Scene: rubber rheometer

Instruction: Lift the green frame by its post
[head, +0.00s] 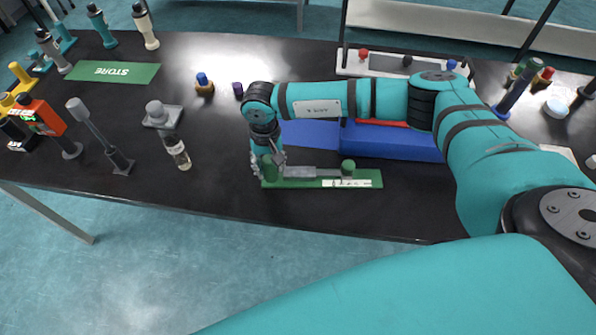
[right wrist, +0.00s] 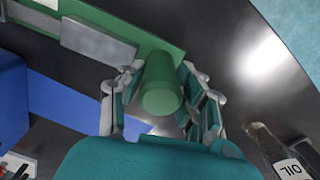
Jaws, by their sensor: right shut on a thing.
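The green frame (head: 372,179) is a flat green plate near the front edge of the black table, with a grey bar along it and a green knob (head: 347,167) at its right end. My right gripper (head: 267,168) is at its left end, pointing down. In the right wrist view, the fingers (right wrist: 163,105) are closed around the upright green post (right wrist: 162,88), with the plate (right wrist: 120,45) beyond it. The plate appears to lie on or very near the table; I cannot tell if there is a gap. My left gripper is out of view.
A blue block (head: 395,145) stands just behind the frame. An oil bottle (head: 177,152) and a grey-based stand (head: 161,117) are to its left. A green STORE mat (head: 115,72) lies clear at back left. The table's front edge is close.

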